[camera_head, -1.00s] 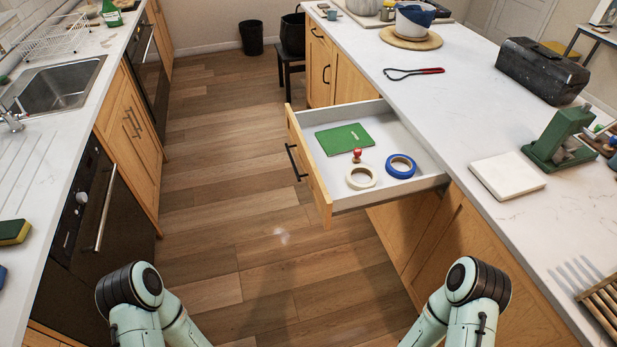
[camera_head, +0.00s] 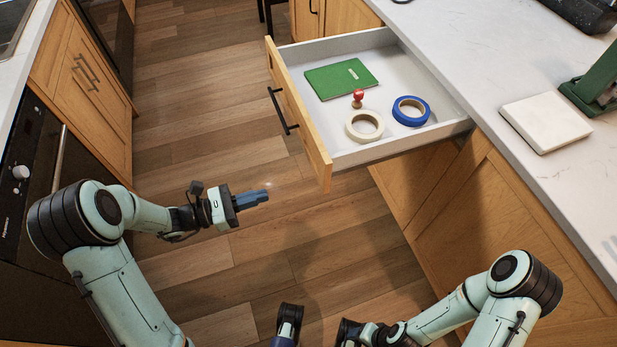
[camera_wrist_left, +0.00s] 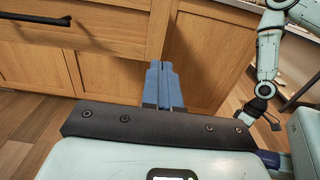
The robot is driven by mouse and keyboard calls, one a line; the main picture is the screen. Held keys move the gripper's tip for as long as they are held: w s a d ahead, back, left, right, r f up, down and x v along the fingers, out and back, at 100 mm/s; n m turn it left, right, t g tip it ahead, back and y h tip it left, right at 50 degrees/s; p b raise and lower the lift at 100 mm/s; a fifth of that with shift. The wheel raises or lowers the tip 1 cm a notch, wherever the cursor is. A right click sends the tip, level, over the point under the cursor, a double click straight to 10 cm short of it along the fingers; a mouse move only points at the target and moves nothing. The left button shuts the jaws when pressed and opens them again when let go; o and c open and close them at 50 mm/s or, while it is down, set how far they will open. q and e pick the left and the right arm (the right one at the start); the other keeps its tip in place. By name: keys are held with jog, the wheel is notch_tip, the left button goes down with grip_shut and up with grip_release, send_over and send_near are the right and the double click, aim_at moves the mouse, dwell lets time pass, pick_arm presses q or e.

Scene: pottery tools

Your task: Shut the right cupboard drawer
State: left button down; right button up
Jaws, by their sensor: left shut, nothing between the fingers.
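The right cupboard drawer (camera_head: 299,103) is pulled well out from under the right worktop, with its wooden front and black handle (camera_head: 282,111) facing left. Inside lie a green book (camera_head: 340,79), a small red stamp (camera_head: 358,98), a cream tape roll (camera_head: 364,126) and a blue tape roll (camera_head: 411,111). My left gripper (camera_head: 267,195) is shut and empty, in front of and below the drawer front, apart from it. Its blue fingers (camera_wrist_left: 163,85) also show in the left wrist view, against wooden cupboard fronts.
The right worktop (camera_head: 455,60) bears a white slab (camera_head: 546,121) and a green tool (camera_head: 598,80) near the drawer. A left counter with a dark oven (camera_head: 30,170) stands opposite. The wooden floor between them is clear.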

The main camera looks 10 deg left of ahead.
aim_at(323, 178)
pick_arm(q)
jog(key=x, duration=1.4)
jog(key=shift+s+b, duration=0.1)
jog(key=shift+b, duration=0.25)
pick_arm(e)
jog(key=shift+w+f, duration=0.1)
jog(key=shift+f, duration=0.2)
